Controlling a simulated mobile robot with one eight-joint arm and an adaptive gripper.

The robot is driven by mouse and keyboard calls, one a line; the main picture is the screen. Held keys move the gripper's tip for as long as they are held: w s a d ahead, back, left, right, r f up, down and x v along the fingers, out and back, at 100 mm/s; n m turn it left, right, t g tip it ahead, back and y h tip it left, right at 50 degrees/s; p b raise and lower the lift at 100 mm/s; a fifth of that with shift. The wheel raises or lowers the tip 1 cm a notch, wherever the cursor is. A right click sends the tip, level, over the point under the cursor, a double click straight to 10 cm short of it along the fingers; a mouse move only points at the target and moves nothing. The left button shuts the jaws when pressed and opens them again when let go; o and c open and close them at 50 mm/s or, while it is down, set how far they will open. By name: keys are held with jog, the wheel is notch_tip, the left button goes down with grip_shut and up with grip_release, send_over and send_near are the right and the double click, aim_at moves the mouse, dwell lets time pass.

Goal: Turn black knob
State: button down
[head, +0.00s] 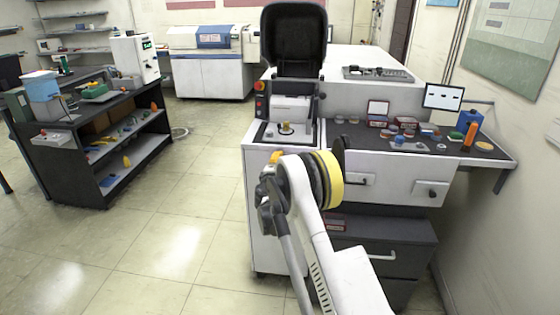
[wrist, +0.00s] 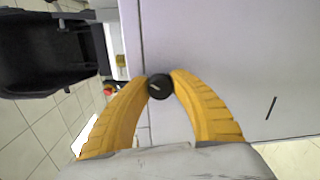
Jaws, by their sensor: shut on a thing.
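The black knob (wrist: 160,87) is a small round dial with a light mark on its face, set against a pale panel in the wrist view. My gripper (wrist: 159,79) has its two yellow fingers closed around it, one tip at each side. In the head view my gripper (head: 275,157) shows only as a bit of yellow at the front of the white spark stand (head: 256,190). My arm hides much of it there, and I cannot make out the knob in that view.
The stand's raised black lid (head: 294,40) is above, with a red button (head: 260,86) at its left side. A desk with small sample pieces and a monitor (head: 444,96) adjoins at right. A black shelf unit (head: 100,150) stands left; the floor between is clear.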

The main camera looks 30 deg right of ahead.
jog(key=shift+m, duration=2.1)
jog(key=c, duration=1.1)
grip_release()
jog(key=v, duration=1.2)
jog(key=shift+d+r, duration=0.1)
jog(key=shift+r, duration=0.1)
